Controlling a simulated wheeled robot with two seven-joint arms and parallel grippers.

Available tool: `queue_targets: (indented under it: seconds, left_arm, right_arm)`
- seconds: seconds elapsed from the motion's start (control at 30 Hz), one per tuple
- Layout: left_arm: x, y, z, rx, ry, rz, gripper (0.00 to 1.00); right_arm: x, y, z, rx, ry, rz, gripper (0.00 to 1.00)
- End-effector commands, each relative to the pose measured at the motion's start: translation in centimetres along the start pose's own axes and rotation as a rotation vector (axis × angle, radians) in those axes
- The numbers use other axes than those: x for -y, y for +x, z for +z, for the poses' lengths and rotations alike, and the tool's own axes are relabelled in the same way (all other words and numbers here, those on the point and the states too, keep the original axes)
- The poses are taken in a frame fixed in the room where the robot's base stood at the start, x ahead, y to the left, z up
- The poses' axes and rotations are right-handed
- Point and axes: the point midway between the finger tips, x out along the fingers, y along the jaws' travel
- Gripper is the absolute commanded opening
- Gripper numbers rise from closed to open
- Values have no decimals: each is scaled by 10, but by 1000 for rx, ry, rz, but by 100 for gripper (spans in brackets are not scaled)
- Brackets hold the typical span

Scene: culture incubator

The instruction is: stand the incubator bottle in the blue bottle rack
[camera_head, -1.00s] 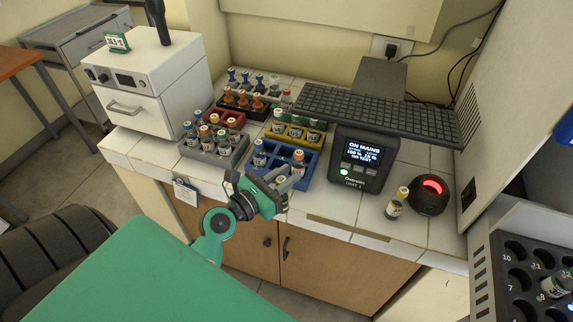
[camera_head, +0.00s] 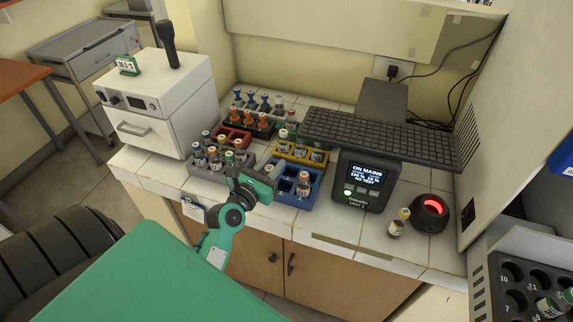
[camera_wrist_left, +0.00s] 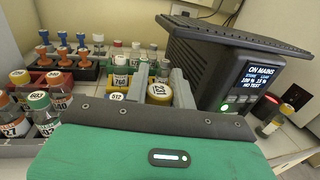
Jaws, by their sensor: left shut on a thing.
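A bottle with a yellow-orange cap (camera_head: 304,184) is upright at the front right part of the blue bottle rack (camera_head: 312,201). In the left wrist view its cap (camera_wrist_left: 159,92) sits between the two grey fingers. My left gripper (camera_head: 284,182) is shut on this bottle, reaching in from the left. The bottle's base is hidden, so I cannot tell whether it rests on the slot floor. Another bottle (camera_wrist_left: 117,97), marked 512, stands at the rack's left rear. My right gripper is not in view.
A yellow rack (camera_head: 291,154) with bottles stands behind the blue one. A grey rack (camera_head: 205,174) with several bottles is to the left. A black display unit (camera_head: 362,189) stands close on the right. Another bottle (camera_head: 398,223) stands by a red-lit device (camera_head: 430,213).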

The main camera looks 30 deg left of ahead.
Motion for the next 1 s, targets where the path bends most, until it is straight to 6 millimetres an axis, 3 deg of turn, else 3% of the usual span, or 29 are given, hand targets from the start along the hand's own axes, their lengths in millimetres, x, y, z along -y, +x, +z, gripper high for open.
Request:
queue_targets:
  seconds: [0.37, 0.4, 0.5, 1.0]
  left_arm:
    - [0, 80, -2, 3, 0, -1, 0]
    - [0, 77, -16, -2, 1, 0, 0]
    - [0, 76, -27, -1, 1, 0, 0]
    - [0, 75, -51, -1, 2, 0, 0]
  right_arm:
    - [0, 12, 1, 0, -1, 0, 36]
    - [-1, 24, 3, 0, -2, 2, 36]
    - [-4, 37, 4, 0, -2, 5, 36]
    - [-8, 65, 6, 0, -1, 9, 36]
